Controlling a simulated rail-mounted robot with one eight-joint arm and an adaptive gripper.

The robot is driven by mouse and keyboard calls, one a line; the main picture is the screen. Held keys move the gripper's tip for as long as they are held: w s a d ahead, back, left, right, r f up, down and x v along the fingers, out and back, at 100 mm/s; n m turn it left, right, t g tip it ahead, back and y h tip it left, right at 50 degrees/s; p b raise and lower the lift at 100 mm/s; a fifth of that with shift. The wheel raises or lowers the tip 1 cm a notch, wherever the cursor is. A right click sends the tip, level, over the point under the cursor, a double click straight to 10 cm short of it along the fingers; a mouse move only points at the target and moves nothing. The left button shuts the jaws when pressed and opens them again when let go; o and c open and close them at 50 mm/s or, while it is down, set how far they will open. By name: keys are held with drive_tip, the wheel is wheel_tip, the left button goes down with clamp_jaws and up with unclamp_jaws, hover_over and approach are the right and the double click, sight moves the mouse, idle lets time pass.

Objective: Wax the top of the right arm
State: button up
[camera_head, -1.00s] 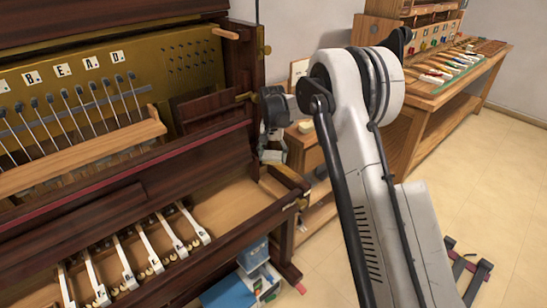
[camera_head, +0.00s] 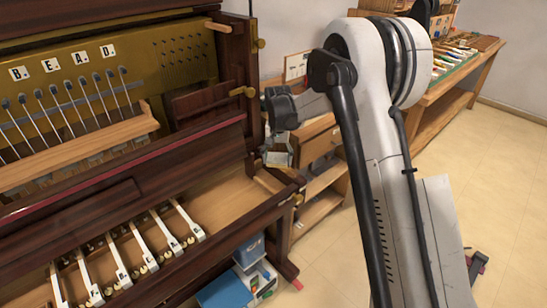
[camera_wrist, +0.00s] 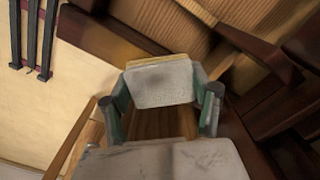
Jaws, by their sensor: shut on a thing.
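The piano's right arm (camera_head: 290,186) is a dark brown wooden piece at the right end of the key bed. My gripper (camera_head: 278,154) is just above it in the head view. In the wrist view, the two pale grey pads of my gripper (camera_wrist: 160,122) face each other, with a tan, wood-coloured thing between them. A thin yellowish edge (camera_wrist: 160,64) shows along the far pad. My gripper is shut on this small tan block, whose full shape the pads hide. I cannot tell whether it touches the arm top.
The white-ended keys (camera_head: 145,245) lie left of my gripper. A wooden cabinet (camera_head: 322,150) stands close behind it, and a workbench (camera_head: 475,75) with tools is farther back. A blue-and-white box (camera_head: 255,275) sits low beside the piano.

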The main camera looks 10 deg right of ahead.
sight(288, 171)
drive_tip(key=shift+s+d+r+b, duration=0.1)
drive_tip(key=shift+s+d, duration=0.45)
drive_tip(key=shift+s, duration=0.2)
drive_tip(key=shift+s+d+f+b, duration=0.1)
drive_tip(key=shift+s+d, duration=0.4)
drive_tip(key=shift+s, duration=0.3)
drive_tip(key=shift+s+d+r+b, duration=0.1)
drive_tip(key=shift+s+d, duration=0.45)
drive_tip(key=shift+s, duration=0.2)
drive_tip(key=s+d+b, duration=0.1)
drive_tip(key=s+d, duration=0.3)
drive_tip(key=s, duration=0.2)
drive_tip(key=shift+s, duration=0.15)
drive_tip(key=shift+d, duration=0.1)
drive_tip(key=shift+r+p, duration=1.6)
drive_tip(key=shift+r, duration=1.25)
drive_tip(key=shift+r, duration=0.1)
wheel_tip(288, 171, up, 3)
drive_tip(key=shift+f+p, duration=0.1)
drive_tip(key=shift+p, duration=0.65)
